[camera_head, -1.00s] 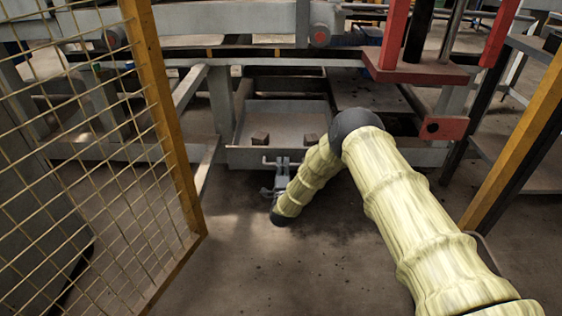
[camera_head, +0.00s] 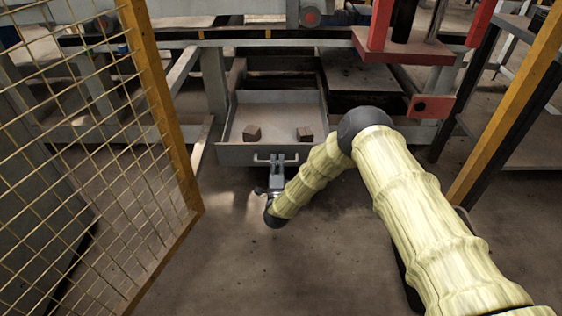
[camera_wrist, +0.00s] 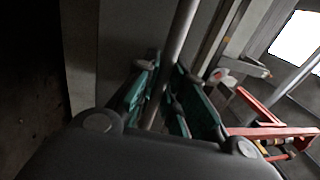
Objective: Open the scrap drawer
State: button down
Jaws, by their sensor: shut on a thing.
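The scrap drawer (camera_head: 240,155) is a grey metal tray, pulled out toward me from under the machine frame. Two brown brick pieces, one at left (camera_head: 252,133) and one at right (camera_head: 304,134), lie on its floor. A bar handle (camera_head: 262,156) runs across its front. My gripper (camera_head: 276,162) is at the handle, in front of the drawer. In the wrist view its green-padded fingers (camera_wrist: 165,88) are shut around the grey handle bar (camera_wrist: 180,35). The drawer's back end is in shadow under the machine.
A yellow-framed mesh gate (camera_head: 165,110) stands at the left. A yellow and black post (camera_head: 505,110) stands at the right. A red machine part (camera_head: 400,48) hangs over the right of the drawer. The floor (camera_head: 230,260) in front is clear.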

jog(key=shift+a, duration=0.25)
jog(key=c, duration=1.5)
grip_release()
jog(key=shift+s+a, duration=0.1)
jog(key=shift+a, duration=0.1)
jog(key=shift+d, duration=0.15)
jog(key=s, duration=0.4)
jog(key=s+f, duration=0.1)
jog(key=s, duration=0.2)
jog(key=s+f, duration=0.1)
jog(key=s, duration=0.3)
jog(key=shift+s+d+f, duration=0.2)
jog(key=shift+s+d, duration=0.15)
